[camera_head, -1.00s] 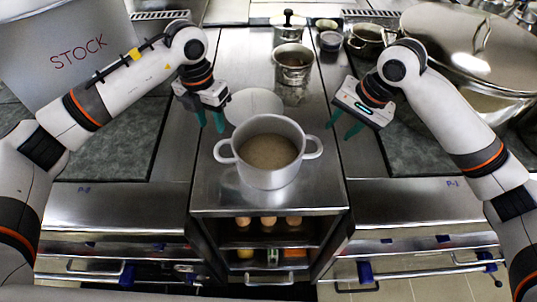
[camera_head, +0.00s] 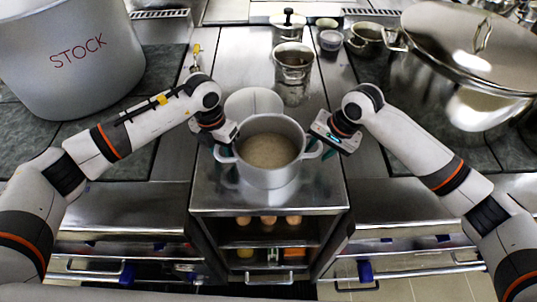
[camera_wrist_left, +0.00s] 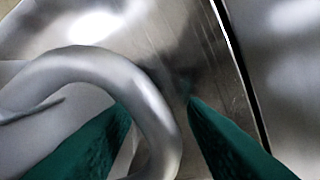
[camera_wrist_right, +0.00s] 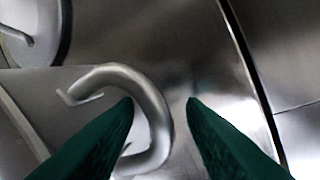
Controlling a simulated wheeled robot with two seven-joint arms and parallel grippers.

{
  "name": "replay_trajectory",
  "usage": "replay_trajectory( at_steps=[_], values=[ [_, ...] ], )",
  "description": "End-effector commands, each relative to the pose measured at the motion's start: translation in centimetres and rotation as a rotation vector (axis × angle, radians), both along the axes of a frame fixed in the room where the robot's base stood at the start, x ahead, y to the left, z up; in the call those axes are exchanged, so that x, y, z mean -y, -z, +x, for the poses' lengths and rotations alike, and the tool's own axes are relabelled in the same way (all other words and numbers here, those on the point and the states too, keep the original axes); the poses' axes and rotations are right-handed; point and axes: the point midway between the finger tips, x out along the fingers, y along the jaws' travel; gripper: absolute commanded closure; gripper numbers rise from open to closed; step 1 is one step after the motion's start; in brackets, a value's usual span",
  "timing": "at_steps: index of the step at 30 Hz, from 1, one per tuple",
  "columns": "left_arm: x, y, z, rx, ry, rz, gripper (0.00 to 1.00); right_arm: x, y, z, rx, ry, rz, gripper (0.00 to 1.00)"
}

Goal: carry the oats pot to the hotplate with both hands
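The oats pot (camera_head: 268,180) is a grey metal pot with two loop handles, filled with a beige-brown mass. It stands upright on the steel counter between my arms. My left gripper (camera_head: 222,150) is at its left handle. In the left wrist view the green fingers (camera_wrist_left: 160,105) are apart, with the handle (camera_wrist_left: 150,95) passing between them. My right gripper (camera_head: 325,152) is at the right handle. In the right wrist view its fingers (camera_wrist_right: 161,105) are apart, one finger inside the handle loop (camera_wrist_right: 155,100). I cannot make out which surface is the hotplate.
A large pot marked STOCK (camera_head: 75,60) stands at the left on dark tiles. A big lidded steel pot (camera_head: 465,65) stands at the right. A steel canister (camera_head: 293,75) and a round white disc (camera_head: 253,103) are behind the oats pot. Open shelves (camera_head: 268,240) lie below the counter.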

Motion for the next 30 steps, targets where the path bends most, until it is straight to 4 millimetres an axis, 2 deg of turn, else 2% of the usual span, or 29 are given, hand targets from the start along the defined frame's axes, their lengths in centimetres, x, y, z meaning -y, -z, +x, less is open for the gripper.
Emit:
replay_trajectory(
  at_steps=[3,9,10,30],
  values=[
    [0.01,-0.01,0.00,0.000,0.000,0.000,0.63,0.00,0.00,-0.01,0.000,0.000,0.000,0.65],
    [0.00,-0.03,0.00,0.000,0.000,0.000,0.96,0.03,0.00,-0.01,0.000,0.000,-0.001,0.98],
    [0.00,-0.04,0.00,0.000,0.000,0.000,1.00,0.03,0.00,-0.01,0.000,0.000,-0.001,1.00],
    [-0.12,-0.08,0.05,0.000,-0.005,0.001,1.00,0.17,0.03,0.02,-0.001,0.004,-0.003,1.00]
  ],
)
